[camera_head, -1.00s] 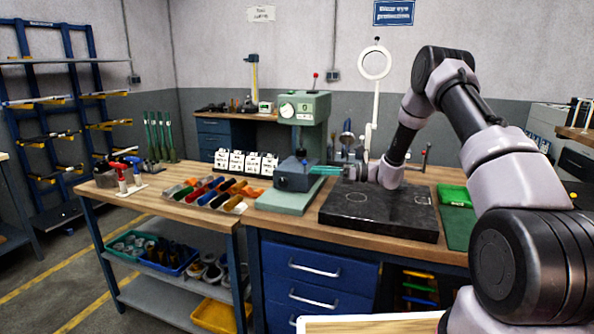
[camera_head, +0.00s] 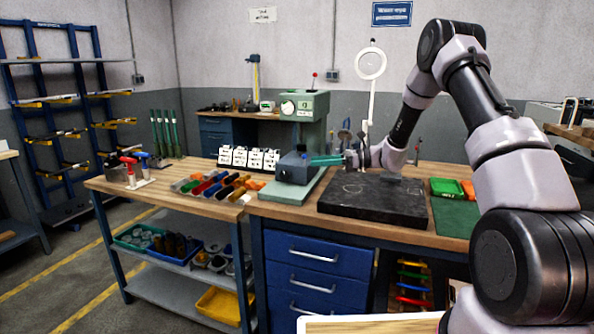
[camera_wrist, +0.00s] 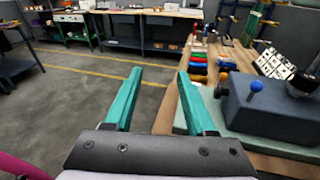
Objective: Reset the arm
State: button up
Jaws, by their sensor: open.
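My gripper (camera_head: 324,160) is at the end of my arm, which reaches over the workbench from the right in the head view. Its teal fingers point left, in front of the green-grey press-like device (camera_head: 304,106). In the wrist view my gripper (camera_wrist: 160,74) has its two fingers spread apart, with nothing between them. Beyond the fingertips are floor and the bench's edge. The device's dark blue-grey block (camera_wrist: 270,108), with a blue knob, is just right of the fingers. I cannot tell whether they touch.
A black plate (camera_head: 372,208) lies under my forearm. Coloured handled tools (camera_head: 215,187) lie in a row to the left, with white numbered cards (camera_head: 248,158) behind. Open floor (camera_wrist: 75,100) shows left of the bench.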

jog(key=s+d+r+n+g+h, duration=0.1)
jog(key=s+d+r+n+h, duration=0.1)
jog(key=s+r+n+h, duration=0.45)
jog(key=s+d+r+n+h, duration=0.1)
jog(key=s+d+r+n, duration=0.2)
jog(key=s+r, duration=0.8)
jog(key=s+d+r+n+t+h, duration=0.2)
jog(key=s+d, duration=0.4)
jog(key=s, duration=0.3)
jog(key=s+d+r+n+t+h, duration=0.2)
jog(key=s+d+n+t+h, duration=0.2)
jog(key=s, duration=0.5)
jog(key=shift+s+d+r+t+h, duration=0.35)
jog(key=shift+d+h, duration=0.3)
jog(key=shift+d, duration=0.5)
jog(key=shift+w+f, duration=0.1)
jog(key=shift+f, duration=0.05)
